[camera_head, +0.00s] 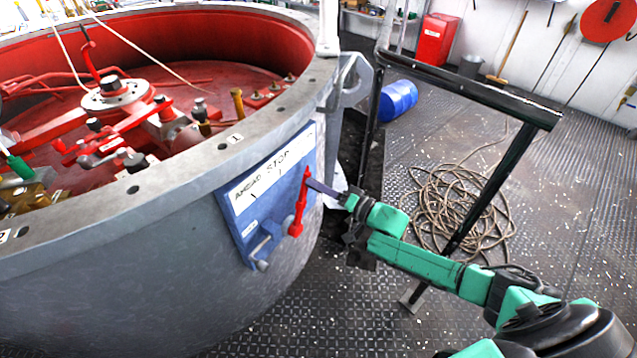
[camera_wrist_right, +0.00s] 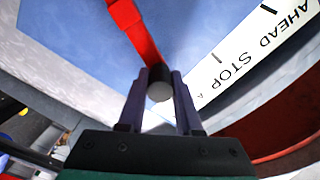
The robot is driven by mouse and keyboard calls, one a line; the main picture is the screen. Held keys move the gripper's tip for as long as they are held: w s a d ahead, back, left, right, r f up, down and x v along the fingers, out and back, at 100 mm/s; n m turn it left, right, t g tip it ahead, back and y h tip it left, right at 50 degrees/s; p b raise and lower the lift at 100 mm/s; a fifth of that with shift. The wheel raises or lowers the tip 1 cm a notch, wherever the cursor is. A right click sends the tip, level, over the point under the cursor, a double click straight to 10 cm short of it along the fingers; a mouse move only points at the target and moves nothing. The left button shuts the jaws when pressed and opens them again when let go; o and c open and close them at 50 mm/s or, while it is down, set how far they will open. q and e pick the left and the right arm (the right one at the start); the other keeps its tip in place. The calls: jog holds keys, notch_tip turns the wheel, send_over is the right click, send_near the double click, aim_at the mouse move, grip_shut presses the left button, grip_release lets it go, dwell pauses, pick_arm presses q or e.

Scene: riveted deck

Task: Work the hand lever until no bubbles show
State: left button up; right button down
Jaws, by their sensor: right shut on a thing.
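A red hand lever (camera_head: 299,207) stands nearly upright on a blue panel (camera_head: 236,225) fixed to the outside of a large grey round tank (camera_head: 150,260). My right gripper (camera_head: 312,184) is at the lever's upper end. In the right wrist view the lever (camera_wrist_right: 133,28) runs to a dark round knob with a grey end face (camera_wrist_right: 160,91). The fingers of my right gripper (camera_wrist_right: 160,82) are shut on this knob, one on each side. No bubbles can be made out in either view. My left gripper is not in view.
A white plate (camera_head: 272,167) on the panel reads AHEAD and STOP. A blue-grey handle (camera_head: 263,246) sits low on the panel. A black rail frame (camera_head: 480,95) stands behind my right arm. Coiled rope (camera_head: 465,205) and a blue drum (camera_head: 398,99) lie on the deck beyond.

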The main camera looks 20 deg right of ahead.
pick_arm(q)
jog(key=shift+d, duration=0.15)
pick_arm(e)
jog(key=shift+w+d+r, duration=0.1)
jog(key=shift+w+d, duration=0.1)
jog(key=shift+d, duration=0.1)
jog(key=c, duration=0.6)
grip_release()
jog(key=shift+s, duration=0.1)
jog(key=shift+a, duration=0.1)
jog(key=shift+s+d+f, duration=0.2)
jog(key=shift+s, duration=0.1)
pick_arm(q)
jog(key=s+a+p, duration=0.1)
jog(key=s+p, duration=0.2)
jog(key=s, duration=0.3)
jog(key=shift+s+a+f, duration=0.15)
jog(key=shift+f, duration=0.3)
pick_arm(e)
jog(key=v, duration=1.4)
